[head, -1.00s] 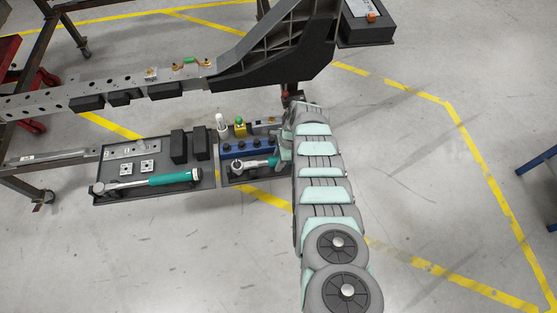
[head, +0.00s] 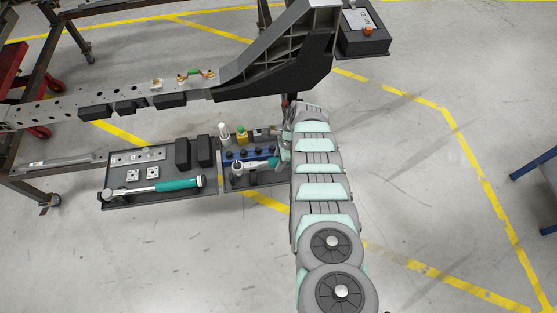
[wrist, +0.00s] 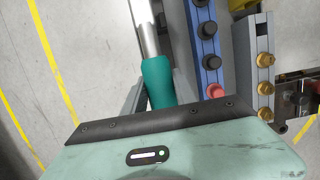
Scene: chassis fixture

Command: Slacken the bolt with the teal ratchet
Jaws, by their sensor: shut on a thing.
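The teal ratchet (head: 262,163) is at the small right-hand tray (head: 232,184), with its round silver head pointing left. My gripper (head: 284,157) is at the right end of its teal handle, partly hidden by my own arm. In the wrist view the teal handle (wrist: 157,82) lies between the two grey fingers, which are shut on it, and the silver shaft runs away toward the top. I cannot tell for sure whether the ratchet is clear of the tray. Small copper-coloured fittings (head: 183,77) sit on the chassis rail (head: 130,90); I cannot tell which is the bolt.
The left tray (head: 125,202) holds another teal-handled tool (head: 175,185) and black blocks. A dark bracket (head: 285,60) rises behind. Open floor lies right.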

